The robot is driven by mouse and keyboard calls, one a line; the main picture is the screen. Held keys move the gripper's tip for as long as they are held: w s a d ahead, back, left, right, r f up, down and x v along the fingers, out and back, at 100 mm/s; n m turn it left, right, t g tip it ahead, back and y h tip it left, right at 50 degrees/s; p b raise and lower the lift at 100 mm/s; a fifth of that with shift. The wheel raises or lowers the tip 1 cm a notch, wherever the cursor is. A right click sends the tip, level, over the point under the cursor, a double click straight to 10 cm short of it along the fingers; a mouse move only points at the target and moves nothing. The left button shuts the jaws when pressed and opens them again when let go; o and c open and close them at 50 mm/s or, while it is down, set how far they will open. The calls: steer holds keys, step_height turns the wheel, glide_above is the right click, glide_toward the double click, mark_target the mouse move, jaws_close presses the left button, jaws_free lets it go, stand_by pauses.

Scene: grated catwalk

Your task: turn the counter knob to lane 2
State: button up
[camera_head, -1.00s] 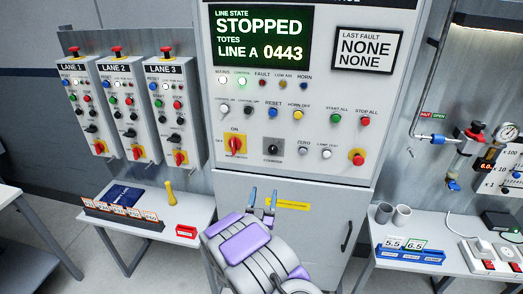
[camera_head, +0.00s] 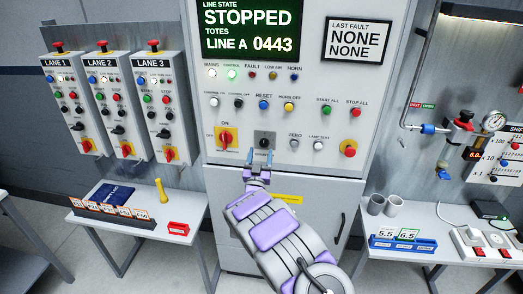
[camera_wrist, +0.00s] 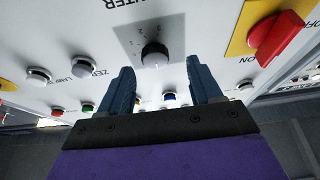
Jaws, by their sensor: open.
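The counter knob (camera_head: 264,142) is a small black dial on a grey plate, low on the main control panel (camera_head: 310,110). In the wrist view the knob (camera_wrist: 154,54) shows upside down with small marks around it. My gripper (camera_head: 262,157) is open, just below and in front of the knob. In the wrist view its two blue fingers (camera_wrist: 160,85) stand apart, with the knob beyond and between them, not visibly touched. The knob's label is partly hidden by the fingers in the head view. The display (camera_head: 250,30) reads STOPPED, LINE A 0443.
A red and yellow main switch (camera_head: 226,138) is left of the knob and the white ZERO button (camera_head: 294,143) is right. A red emergency button (camera_head: 348,149) is further right. Lane boxes (camera_head: 115,105) hang at left. Tables (camera_head: 160,227) flank the cabinet.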

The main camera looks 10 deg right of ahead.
mark_target(264, 144)
steer(key=shift+w+d+r, duration=0.25)
steer(key=shift+w+d, duration=0.15)
steer(key=shift+w, duration=0.2)
steer(key=shift+w+d+r, duration=0.25)
steer(key=shift+w+d, duration=0.15)
steer(key=shift+w, duration=0.2)
steer(key=shift+w+r, duration=0.25)
steer(key=shift+w, duration=0.05)
steer(key=shift+a, duration=0.1)
steer(key=shift+a, duration=0.1)
steer(key=shift+c, duration=0.6)
steer(key=c, duration=0.9)
